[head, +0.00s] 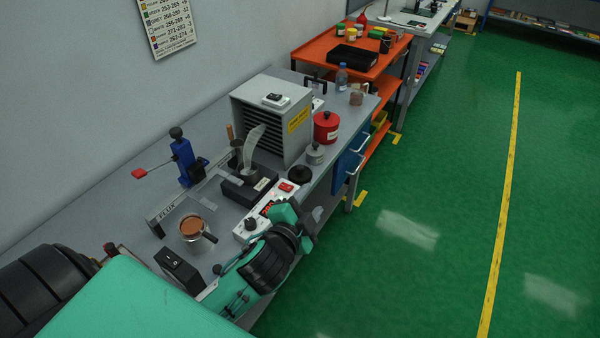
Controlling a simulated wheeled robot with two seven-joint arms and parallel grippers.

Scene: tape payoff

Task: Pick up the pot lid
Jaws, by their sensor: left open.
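A black, domed round piece that looks like the pot lid (300,174) lies on the grey bench, beyond the white control box and near the bench's front edge. A small metal pot (192,240) with brown contents and a dark handle stands uncovered on the nearer part of the bench. My left gripper (294,212) is over the bench's front edge, nearer than the lid and apart from it. It is open; its fingertips are partly hidden by its own wrist. My right gripper is out of view.
A white control box (258,218) with a red switch lies between pot and lid. A grey louvred unit (272,112), a small grey can (315,154) and a red canister (326,126) stand behind the lid. A blue clamp stand (184,160) is at left. Green floor (420,200) is clear.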

